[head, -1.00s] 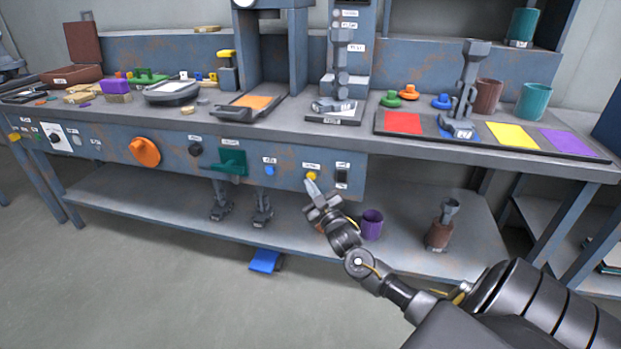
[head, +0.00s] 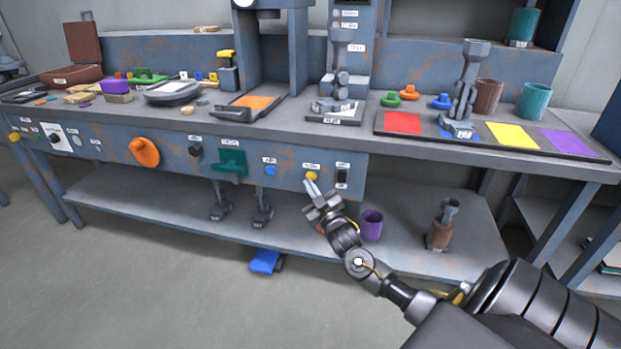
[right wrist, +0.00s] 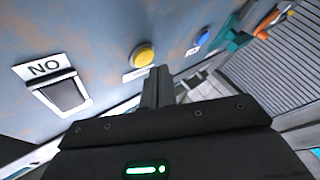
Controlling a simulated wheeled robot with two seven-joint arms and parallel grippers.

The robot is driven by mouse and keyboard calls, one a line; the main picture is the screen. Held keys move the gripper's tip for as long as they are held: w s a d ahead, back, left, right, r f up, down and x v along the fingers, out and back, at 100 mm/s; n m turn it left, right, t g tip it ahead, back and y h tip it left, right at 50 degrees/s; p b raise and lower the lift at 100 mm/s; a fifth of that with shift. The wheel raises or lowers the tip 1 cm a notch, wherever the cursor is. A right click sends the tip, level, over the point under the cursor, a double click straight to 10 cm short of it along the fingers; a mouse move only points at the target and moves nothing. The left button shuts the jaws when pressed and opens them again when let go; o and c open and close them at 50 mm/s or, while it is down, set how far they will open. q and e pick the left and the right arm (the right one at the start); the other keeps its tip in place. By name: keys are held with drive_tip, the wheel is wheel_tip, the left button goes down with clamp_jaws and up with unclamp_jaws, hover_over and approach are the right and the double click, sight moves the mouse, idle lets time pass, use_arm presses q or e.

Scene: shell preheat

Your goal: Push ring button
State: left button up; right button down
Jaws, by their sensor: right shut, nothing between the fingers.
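A round yellow button (head: 311,176) sits on the front panel of the bench, under a small white label. A round blue button (head: 270,170) sits to its left, also labelled. The labels are too small to read, so I cannot tell which one is the ring button. The yellow button (right wrist: 145,54) and the blue button (right wrist: 202,37) also show in the right wrist view. My right gripper (head: 312,187) is shut and empty, its tips just below the yellow button. In the right wrist view the fingertips (right wrist: 160,72) are close to that button; contact cannot be told. My left gripper is out of view.
A dark rocker switch (head: 342,173) is right of the yellow button. It appears in the right wrist view as a switch (right wrist: 63,95) labelled "NO". A green handle (head: 232,161) and an orange knob (head: 145,152) are farther left. A purple cup (head: 371,225) stands on the lower shelf.

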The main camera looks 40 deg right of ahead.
drive_tip(key=shift+w+d, duration=0.1)
idle(0.6)
drive_tip(key=shift+w+d, duration=0.2)
drive_tip(key=shift+d, duration=0.05)
drive_tip(key=shift+w+d, duration=0.25)
drive_tip(key=shift+d, duration=0.1)
idle(0.9)
drive_tip(key=shift+a, duration=0.1)
drive_tip(key=shift+s+a+p, duration=0.5)
drive_tip(key=shift+a+p, duration=0.1)
drive_tip(key=shift+p, duration=0.05)
